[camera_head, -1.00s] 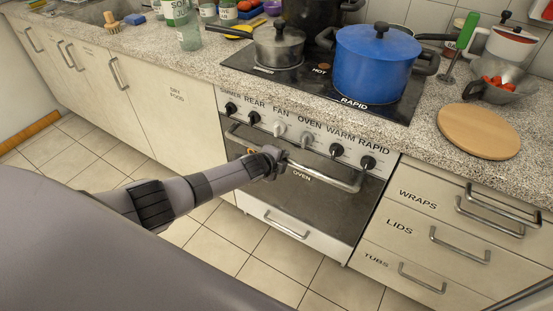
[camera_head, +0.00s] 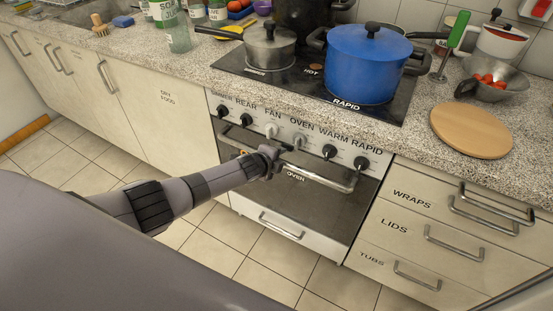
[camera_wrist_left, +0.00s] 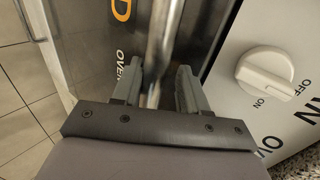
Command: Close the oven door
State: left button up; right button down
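The oven door (camera_head: 315,203) is a dark panel in the front of the cooker, below the knob panel. It stands upright or nearly so; I cannot tell whether a small gap is left at its top edge. Its metal bar handle (camera_head: 335,184) runs across the top of the door. My left gripper (camera_head: 277,156) is at the middle of this handle. In the left wrist view, the handle (camera_wrist_left: 163,35) passes between the two spread fingers of my left gripper (camera_wrist_left: 157,88), with gaps beside the bar. My right gripper is not in view.
White knobs and black knobs (camera_head: 361,163) line the panel just above the handle. A blue pot (camera_head: 368,65) and a steel pan (camera_head: 268,50) stand on the hob. Labelled drawers (camera_head: 425,232) are at the right. The tiled floor (camera_head: 245,255) before the oven is clear.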

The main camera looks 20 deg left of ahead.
pick_arm(q)
jog(key=shift+d+r, duration=0.1)
jog(key=shift+r, duration=0.05)
jog(key=shift+s+r+p, duration=0.3)
jog(key=shift+s+p, duration=0.15)
jog(key=shift+p, duration=0.25)
jog(key=shift+p+v, duration=1.15)
jog(key=shift+v, duration=1.8)
jog(key=shift+f, duration=0.1)
jog(key=s+d+f+n+h, duration=0.25)
jog(key=s+d+n, duration=0.55)
jog(key=s, duration=0.7)
jog(key=s+a+r+n+y, duration=0.1)
jog(key=s+r+n, duration=0.2)
jog(key=s+n, duration=0.5)
jog(key=s, duration=0.5)
jog(key=shift+a+r+n+g, duration=0.2)
jog(key=shift+a+n+g, duration=0.1)
jog(key=shift+a+n, duration=0.1)
